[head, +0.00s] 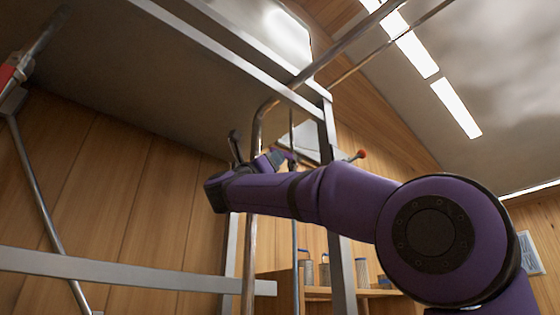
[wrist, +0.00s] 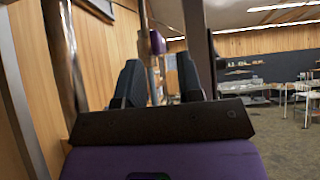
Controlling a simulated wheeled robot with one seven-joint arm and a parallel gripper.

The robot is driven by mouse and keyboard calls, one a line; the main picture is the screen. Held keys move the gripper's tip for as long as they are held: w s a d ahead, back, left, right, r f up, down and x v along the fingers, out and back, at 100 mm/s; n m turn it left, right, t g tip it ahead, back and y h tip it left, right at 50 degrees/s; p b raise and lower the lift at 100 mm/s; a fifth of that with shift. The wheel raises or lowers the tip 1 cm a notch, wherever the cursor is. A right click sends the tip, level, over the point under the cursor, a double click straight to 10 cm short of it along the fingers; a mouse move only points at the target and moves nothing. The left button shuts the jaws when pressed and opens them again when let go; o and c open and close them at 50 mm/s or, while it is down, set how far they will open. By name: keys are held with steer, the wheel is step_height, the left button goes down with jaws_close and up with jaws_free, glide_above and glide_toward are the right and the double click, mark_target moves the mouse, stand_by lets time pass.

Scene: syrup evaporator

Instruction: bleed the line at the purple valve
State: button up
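In the wrist view a small purple part (wrist: 158,42), likely the purple valve's handle, shows just above and beyond my fingertips, beside a thin upright pipe (wrist: 144,22). My gripper (wrist: 158,82) is open, its two dark blue-grey fingers apart. The pipe line passes through the gap between them in the picture; I cannot tell whether it is within the fingers or behind them. No contact shows. In the head view my purple arm reaches left to the pipes under the metal stand, and the fingers are small and partly lost among the pipes there.
A metal frame post (head: 338,245) stands close to my forearm, under the large pan (head: 130,60). A horizontal rail (head: 120,268) crosses at lower left. An orange-red knob (head: 360,155) sits beyond the forearm. A shelf with metal cans (head: 361,272) is behind. Open floor (wrist: 285,140) lies at right.

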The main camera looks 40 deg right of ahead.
mark_target(287, 155)
steer(key=shift+x, duration=2.05)
jaws_close()
